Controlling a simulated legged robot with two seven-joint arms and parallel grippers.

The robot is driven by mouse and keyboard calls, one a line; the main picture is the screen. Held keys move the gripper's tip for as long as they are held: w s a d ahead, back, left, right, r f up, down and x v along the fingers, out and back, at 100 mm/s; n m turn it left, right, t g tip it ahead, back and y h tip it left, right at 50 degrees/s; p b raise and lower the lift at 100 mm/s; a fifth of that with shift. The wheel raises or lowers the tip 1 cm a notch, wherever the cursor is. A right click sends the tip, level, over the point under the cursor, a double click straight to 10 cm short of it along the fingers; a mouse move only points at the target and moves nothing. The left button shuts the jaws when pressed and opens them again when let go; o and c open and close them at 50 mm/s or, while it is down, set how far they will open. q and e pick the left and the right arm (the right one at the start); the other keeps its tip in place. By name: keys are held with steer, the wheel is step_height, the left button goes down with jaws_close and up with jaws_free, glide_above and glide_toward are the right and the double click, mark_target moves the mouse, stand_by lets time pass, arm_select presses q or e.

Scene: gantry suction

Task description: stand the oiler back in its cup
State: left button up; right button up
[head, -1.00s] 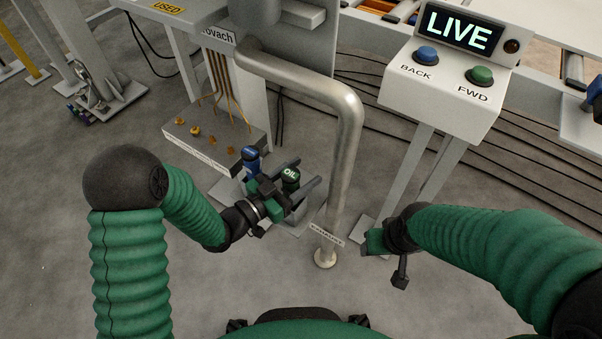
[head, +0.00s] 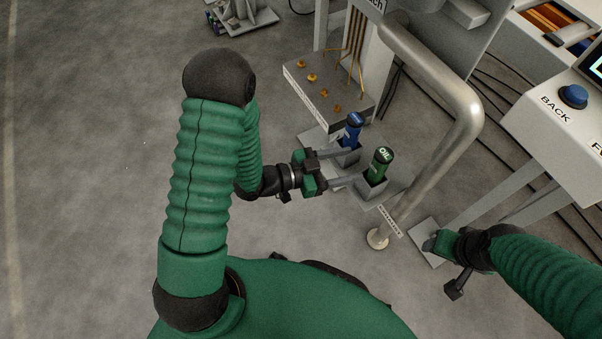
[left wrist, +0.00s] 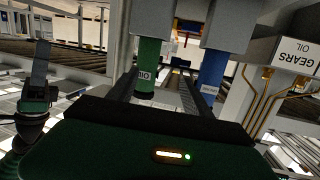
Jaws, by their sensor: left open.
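The green oiler marked OIL (head: 381,163) stands in a grey cup (head: 370,188) on the low stand, about as upright as the blue bottle beside it. My left gripper (head: 352,168) is open and empty, to the left of the oiler, with its fingers pointing toward the cups. In the left wrist view the picture is upside down: the oiler (left wrist: 148,68) goes into its grey cup (left wrist: 152,18), apart from the gripper body. My right gripper (head: 437,244) hangs near the post foot at the right; its jaw opening cannot be made out.
A blue bottle (head: 351,130) stands in the neighbouring cup (head: 346,157). A bent metal pipe (head: 462,125) rises just right of the oiler. A grey box with brass fittings (head: 325,93) lies behind. A button console (head: 560,125) stands at the right. Floor at the left is clear.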

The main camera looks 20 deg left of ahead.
arm_select(q)
steer(key=w+a+f+n+g+y, duration=0.2)
steer(key=a+n+y, duration=0.2)
steer(key=a+y, duration=0.6)
steer(key=s+a+r+n+g+y, duration=0.1)
steer(key=s+n+g, duration=0.2)
steer(key=s, duration=0.4)
steer(key=s+a+r+n+g+y, duration=0.1)
steer(key=s+r+n+g, duration=0.15)
steer(key=s, duration=0.45)
step_height(320, 180, up, 36)
steer(key=p, duration=3.7)
steer(key=shift+w+d+r+g, duration=0.15)
steer(key=shift+d+r+g, duration=0.1)
steer(key=shift+g, duration=0.2)
steer(key=shift+n, duration=0.25)
